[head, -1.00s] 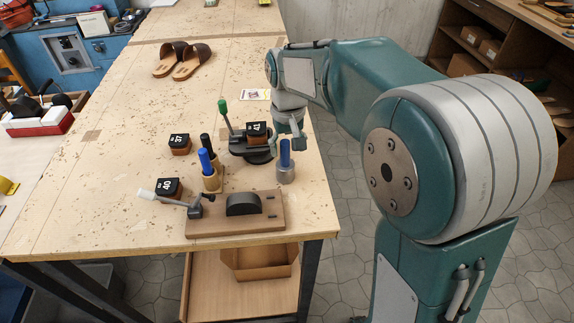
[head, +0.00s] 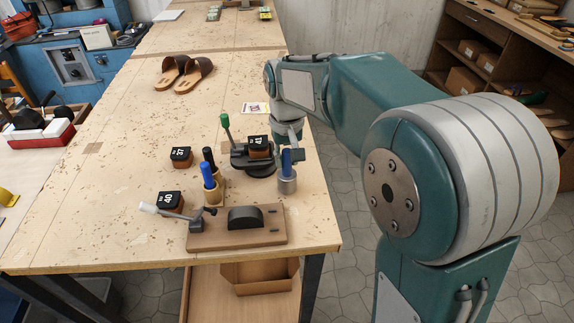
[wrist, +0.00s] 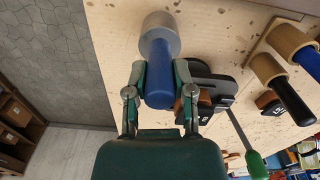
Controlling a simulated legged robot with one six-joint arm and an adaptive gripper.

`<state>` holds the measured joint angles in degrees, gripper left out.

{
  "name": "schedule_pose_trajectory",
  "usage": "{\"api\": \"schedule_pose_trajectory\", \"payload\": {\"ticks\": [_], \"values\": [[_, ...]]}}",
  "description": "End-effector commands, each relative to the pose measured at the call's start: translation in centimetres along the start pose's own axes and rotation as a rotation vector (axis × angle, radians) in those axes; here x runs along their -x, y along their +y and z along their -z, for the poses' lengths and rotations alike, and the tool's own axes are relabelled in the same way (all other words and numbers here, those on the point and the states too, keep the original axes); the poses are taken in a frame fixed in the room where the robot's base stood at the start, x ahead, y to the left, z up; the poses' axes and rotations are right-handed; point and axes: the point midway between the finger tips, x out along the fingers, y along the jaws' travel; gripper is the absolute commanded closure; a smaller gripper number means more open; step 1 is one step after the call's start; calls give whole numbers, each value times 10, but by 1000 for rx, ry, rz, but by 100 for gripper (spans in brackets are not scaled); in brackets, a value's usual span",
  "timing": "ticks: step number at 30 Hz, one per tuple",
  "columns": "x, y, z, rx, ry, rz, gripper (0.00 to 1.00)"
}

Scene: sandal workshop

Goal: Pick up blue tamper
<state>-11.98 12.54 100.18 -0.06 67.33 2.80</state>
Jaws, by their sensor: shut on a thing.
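The blue tamper, with a blue handle (wrist: 158,75) and a grey metal base (wrist: 160,35), stands out in the wrist view between my two fingers. In the head view its grey base (head: 287,184) is near the right edge of the workbench, and the blue handle rises above it. My gripper (wrist: 158,88) is shut on the blue handle from both sides; it also shows in the head view (head: 293,155). I cannot tell whether the base touches the bench or is slightly above it.
A clamp fixture with a green-handled lever (head: 226,125) stands just left of the tamper. Wooden holders with another blue handle (head: 208,175) and a black one are further left. A wooden block with a black arch (head: 237,239) is in front. Brown sandals (head: 184,74) lie behind.

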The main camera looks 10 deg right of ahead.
Motion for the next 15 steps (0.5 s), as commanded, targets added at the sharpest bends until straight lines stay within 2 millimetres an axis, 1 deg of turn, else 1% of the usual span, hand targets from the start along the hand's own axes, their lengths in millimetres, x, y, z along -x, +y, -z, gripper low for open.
{"api": "schedule_pose_trajectory", "payload": {"ticks": [1, 2, 10, 15], "values": [[11, 0, 1, 0, 8, 0, 100], [18, 0, 1, 0, 8, 0, 100], [78, -29, -41, 4, 9, 1, 100], [96, -53, -76, 6, 5, 1, 100]]}}
